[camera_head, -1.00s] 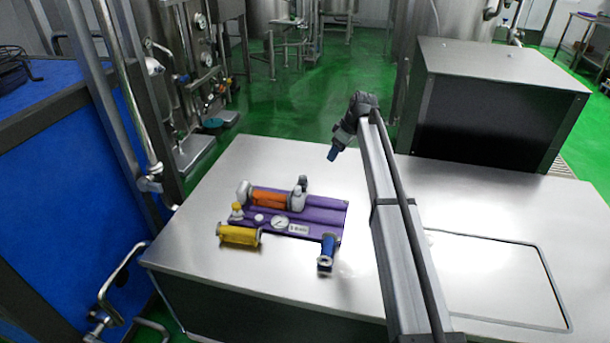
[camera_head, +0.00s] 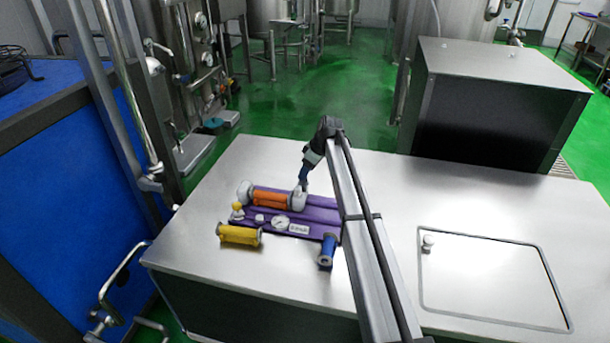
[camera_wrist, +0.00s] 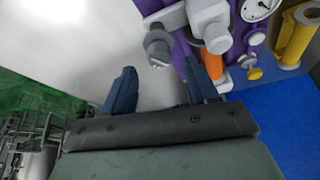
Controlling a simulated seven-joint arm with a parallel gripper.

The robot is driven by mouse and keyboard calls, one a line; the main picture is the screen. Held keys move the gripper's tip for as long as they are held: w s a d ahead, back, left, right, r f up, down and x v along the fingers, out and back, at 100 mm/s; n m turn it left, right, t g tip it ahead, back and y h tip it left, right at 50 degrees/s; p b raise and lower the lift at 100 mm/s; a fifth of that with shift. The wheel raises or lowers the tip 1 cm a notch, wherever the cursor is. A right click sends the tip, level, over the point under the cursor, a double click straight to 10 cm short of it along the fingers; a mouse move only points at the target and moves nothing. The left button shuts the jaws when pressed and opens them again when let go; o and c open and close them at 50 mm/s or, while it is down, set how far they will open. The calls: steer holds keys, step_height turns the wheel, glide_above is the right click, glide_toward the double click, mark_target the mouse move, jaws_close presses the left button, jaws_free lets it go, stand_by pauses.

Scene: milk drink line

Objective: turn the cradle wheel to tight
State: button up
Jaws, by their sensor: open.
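The purple cradle base (camera_head: 318,214) lies on the steel table with an orange cylinder (camera_head: 270,198) clamped between pale end pieces. In the wrist view a dark grey wheel (camera_wrist: 158,45) sticks out beside the cradle's pale end piece (camera_wrist: 207,15); I take it for the cradle wheel. My gripper (camera_wrist: 161,66) is open, its two blue fingers pointing at the wheel. The wheel appears just ahead of the gap between the fingertips; I cannot tell whether they touch it. In the head view my gripper (camera_head: 303,181) is at the cradle's back right end and hides the wheel.
A yellow spool (camera_head: 239,235) lies at the cradle's front left and a blue spool (camera_head: 327,250) stands at its front right. A round gauge (camera_head: 280,223) sits on the base. A hatch with a white knob (camera_head: 428,240) is at right. The table's back left is clear.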

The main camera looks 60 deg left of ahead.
steer(key=shift+x, duration=1.55)
steer(key=c, duration=1.1)
